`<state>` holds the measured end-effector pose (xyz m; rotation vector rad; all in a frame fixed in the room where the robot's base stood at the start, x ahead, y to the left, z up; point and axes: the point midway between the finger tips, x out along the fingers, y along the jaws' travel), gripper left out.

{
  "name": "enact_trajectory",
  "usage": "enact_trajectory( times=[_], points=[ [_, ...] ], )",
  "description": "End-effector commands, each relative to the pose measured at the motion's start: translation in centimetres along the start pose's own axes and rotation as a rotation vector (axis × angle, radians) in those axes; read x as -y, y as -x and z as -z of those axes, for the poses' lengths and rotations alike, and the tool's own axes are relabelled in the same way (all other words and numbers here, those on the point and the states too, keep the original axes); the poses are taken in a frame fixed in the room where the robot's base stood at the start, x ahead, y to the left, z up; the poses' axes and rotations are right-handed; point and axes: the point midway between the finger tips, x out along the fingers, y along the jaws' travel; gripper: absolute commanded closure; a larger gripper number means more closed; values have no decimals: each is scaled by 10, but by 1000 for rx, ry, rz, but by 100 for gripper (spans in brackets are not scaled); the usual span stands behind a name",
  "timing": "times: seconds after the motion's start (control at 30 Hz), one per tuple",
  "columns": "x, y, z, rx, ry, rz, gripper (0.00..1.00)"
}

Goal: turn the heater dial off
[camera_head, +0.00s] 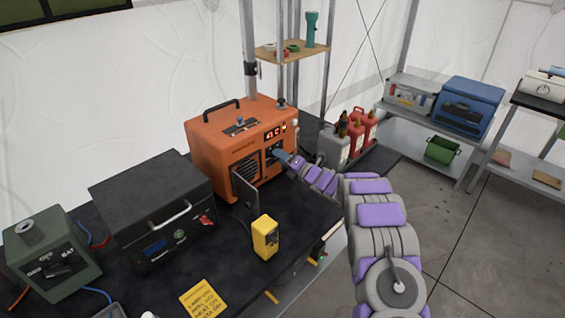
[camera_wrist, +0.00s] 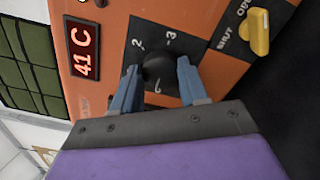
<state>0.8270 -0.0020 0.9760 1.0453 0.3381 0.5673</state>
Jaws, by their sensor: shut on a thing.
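The orange heater (camera_head: 225,150) stands on the black table, with a lit red display (camera_wrist: 82,48) that reads 41 C in the wrist view. Its black dial (camera_wrist: 158,70) sits on a dark panel with the marks 2 and 3 legible and another mark below. My gripper (camera_wrist: 157,78) has its two blue fingers on either side of the dial, shut on it. In the head view my gripper (camera_head: 282,158) reaches the heater's front, and the dial is hidden there. A yellow knob (camera_wrist: 258,32) sits beside the dial panel, near lettering that includes SHUT.
Red canisters (camera_head: 366,128) stand behind my arm. A yellow note (camera_head: 203,298) lies at the table's front.

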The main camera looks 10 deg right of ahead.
Motion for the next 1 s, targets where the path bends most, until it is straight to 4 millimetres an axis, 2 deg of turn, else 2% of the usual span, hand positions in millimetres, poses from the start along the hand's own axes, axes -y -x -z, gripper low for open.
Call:
enact_trajectory(
  times=[0.03,0.63,0.67,0.9,1.0],
  points=[
    [7,1,5,-6,10,11,87],
    [6,0,3,-5,47,12,87],
    [6,0,3,-5,46,12,55],
    [3,1,2,-2,48,7,32],
    [2,1,1,-1,49,5,31]
  ],
)
